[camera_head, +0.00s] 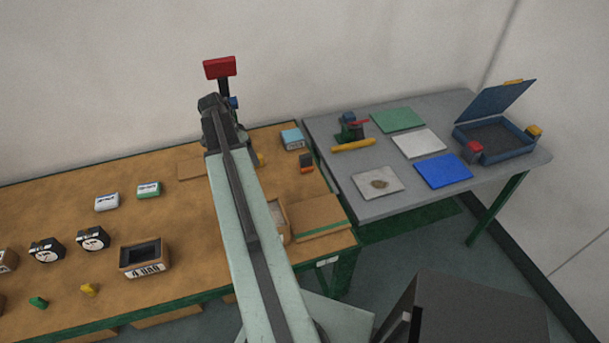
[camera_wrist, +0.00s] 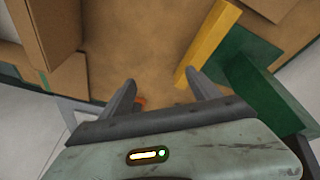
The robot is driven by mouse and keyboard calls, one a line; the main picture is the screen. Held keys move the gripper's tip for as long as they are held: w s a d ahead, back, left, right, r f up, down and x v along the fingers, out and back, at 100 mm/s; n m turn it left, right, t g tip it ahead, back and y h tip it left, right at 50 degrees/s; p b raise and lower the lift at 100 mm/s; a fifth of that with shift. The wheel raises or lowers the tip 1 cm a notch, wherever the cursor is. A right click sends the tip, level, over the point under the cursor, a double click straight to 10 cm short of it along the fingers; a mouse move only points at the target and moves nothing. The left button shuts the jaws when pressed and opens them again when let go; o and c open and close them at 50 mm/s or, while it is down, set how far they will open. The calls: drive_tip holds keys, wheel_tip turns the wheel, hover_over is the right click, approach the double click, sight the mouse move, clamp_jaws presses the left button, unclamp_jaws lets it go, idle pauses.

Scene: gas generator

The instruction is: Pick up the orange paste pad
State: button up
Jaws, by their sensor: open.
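A small orange and dark block (camera_head: 306,168), the most likely orange paste pad, sits near the right end of the wooden bench in the head view. In the wrist view a small orange patch (camera_wrist: 140,101) shows between the fingers, close to the left one and mostly hidden by my gripper's body. I cannot tell whether it is the same thing. My gripper (camera_wrist: 161,80) is open and empty, its fingers pointing over the brown surface. In the head view my arm reaches over the bench and hides part of it.
A yellow bar (camera_wrist: 208,42) and green block (camera_wrist: 258,85) lie by the right finger, cardboard boxes (camera_wrist: 52,30) at left. A light blue box (camera_head: 292,139) stands behind the orange block. The grey table (camera_head: 360,205) at right holds mats and a blue case (camera_head: 497,153).

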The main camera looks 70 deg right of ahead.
sight(309, 161)
drive_tip(key=s+d+f+m, duration=0.1)
drive_tip(key=s+d+m, duration=0.1)
drive_tip(key=s+d, duration=0.2)
drive_tip(key=s+d+m+g+b, duration=0.1)
drive_tip(key=s+d+m, duration=0.1)
drive_tip(key=s+d, duration=0.2)
drive_tip(key=s+d+f+m+b, duration=0.1)
drive_tip(key=s+d, duration=0.3)
drive_tip(key=s, duration=0.4)
drive_tip(key=shift+d+f+m+g, duration=0.3)
drive_tip(key=shift+d+m, duration=0.05)
drive_tip(key=shift+m, duration=0.55)
drive_tip(key=b+x, duration=0.7)
drive_tip(key=x, duration=0.1)
drive_tip(key=shift+w+a, duration=0.15)
drive_tip(key=shift+a, duration=0.05)
drive_tip(key=shift+r, duration=0.1)
drive_tip(key=c, duration=1.4)
